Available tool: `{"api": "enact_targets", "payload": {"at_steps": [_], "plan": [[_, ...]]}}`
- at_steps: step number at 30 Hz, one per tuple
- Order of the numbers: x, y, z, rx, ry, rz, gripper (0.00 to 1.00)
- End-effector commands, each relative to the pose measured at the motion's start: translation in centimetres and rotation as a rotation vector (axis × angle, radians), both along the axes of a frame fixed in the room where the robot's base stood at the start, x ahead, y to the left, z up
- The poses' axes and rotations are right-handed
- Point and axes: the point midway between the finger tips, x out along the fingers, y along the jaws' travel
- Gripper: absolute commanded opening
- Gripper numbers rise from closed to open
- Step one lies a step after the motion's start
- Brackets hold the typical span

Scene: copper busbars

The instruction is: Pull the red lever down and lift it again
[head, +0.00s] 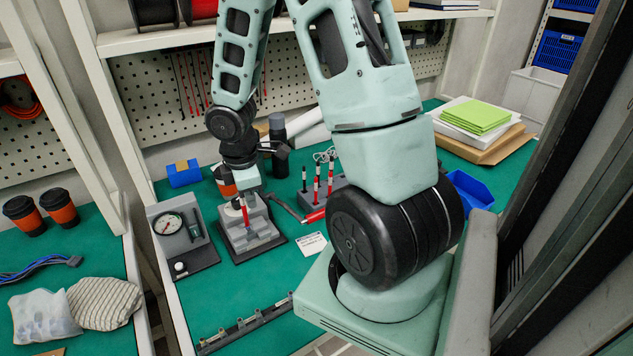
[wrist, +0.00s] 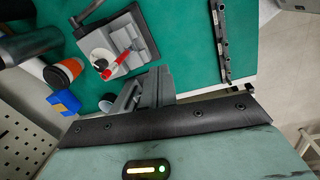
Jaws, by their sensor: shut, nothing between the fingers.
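The red lever (head: 245,215) is on a grey stepped fixture (head: 258,239) with a dark base, left of centre in the head view. In the wrist view the lever (wrist: 114,65) slants across the fixture (wrist: 124,40), beside a round white part. My gripper (wrist: 150,86) is shut and empty, its dark fingers just below the fixture in the wrist view. In the head view my wrist hangs right behind and above the lever, and the fingertips are hard to make out. The fingers look apart from the lever; I cannot tell the exact gap.
A gauge panel (head: 174,228) stands left of the fixture. An orange cup (wrist: 70,68), a dark bottle (wrist: 28,47) and a blue box (head: 184,173) stand behind it. Several red-and-black upright tools (head: 317,185) stand to the right. A grey rail (head: 245,325) lies in front; the green mat between is mostly clear.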

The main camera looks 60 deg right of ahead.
Motion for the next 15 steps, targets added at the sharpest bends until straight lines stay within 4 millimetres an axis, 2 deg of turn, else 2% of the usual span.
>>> {"api": "enact_targets", "payload": {"at_steps": [1,6,10,15], "plan": [[-0.7,-2.8,2.0,0.006,0.011,0.002,0.0],[-3.8,-10.3,2.8,0.026,0.018,0.081,0.0],[-6.5,-13.9,2.8,0.047,0.016,0.129,0.0],[-8.5,-15.9,2.4,0.061,0.01,0.168,0.0]]}}
